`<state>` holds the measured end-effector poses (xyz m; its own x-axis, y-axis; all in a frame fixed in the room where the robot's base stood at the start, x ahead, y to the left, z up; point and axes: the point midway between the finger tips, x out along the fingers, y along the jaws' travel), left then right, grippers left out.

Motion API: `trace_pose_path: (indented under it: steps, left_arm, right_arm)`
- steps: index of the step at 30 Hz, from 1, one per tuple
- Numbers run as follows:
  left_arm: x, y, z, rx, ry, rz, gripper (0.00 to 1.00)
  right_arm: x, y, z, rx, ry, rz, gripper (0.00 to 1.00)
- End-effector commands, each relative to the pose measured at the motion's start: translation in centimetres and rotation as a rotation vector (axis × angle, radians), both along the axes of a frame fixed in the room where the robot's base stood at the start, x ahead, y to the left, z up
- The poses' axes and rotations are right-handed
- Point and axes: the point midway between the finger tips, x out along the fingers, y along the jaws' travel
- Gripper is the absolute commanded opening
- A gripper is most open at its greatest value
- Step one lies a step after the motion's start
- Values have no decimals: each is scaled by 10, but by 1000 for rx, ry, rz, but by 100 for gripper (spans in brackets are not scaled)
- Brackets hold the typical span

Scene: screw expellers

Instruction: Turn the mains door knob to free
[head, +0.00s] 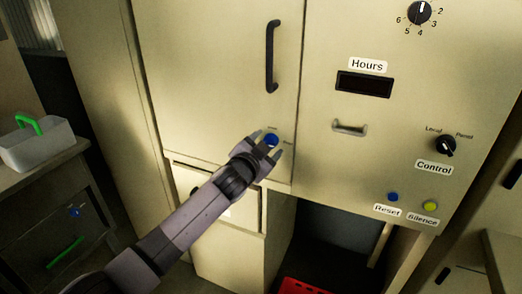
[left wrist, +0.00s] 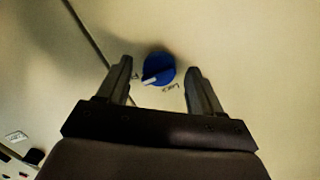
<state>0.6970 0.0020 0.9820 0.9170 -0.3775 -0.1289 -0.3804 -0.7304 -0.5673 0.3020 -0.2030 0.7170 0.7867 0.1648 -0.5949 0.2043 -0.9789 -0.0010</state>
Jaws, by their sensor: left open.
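The mains door knob (head: 271,140) is a round blue knob low on the tall cabinet door, below the black handle. In the left wrist view the blue knob (left wrist: 158,69) has a white pointer mark towards its lower left, with small lettering beside it that I cannot read. My left gripper (head: 271,147) is open at the knob. In the left wrist view its two fingers (left wrist: 160,72) stand on either side of the knob, with visible gaps. I cannot tell how far the fingertips are from the door surface. My right gripper does not show.
The door has a black vertical handle (head: 271,56). The right panel carries a Control knob (head: 445,146), a metal pull (head: 349,128), a blue Reset button (head: 393,197) and a yellow Silence button (head: 430,206). A grey tray (head: 36,148) stands at left. A red crate (head: 302,287) is below.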

Motion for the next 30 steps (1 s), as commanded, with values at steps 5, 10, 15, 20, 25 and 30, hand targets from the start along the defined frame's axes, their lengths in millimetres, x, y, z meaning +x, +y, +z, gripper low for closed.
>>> trace_pose_path:
  steps: [5,10,15,20,25,30]
  left_arm:
    - [-11,5,1,0,0,0,66]
    - [-27,12,3,0,1,1,66]
    - [-43,18,6,2,-1,0,66]
    - [-55,24,8,1,-1,1,66]
    - [-62,26,9,1,0,1,66]
    - [-63,27,9,1,0,1,66]
  right_arm:
    - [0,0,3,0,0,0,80]
    - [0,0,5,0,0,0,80]
    - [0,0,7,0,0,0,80]
    - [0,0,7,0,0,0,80]
    - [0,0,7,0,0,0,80]
    - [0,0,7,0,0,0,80]
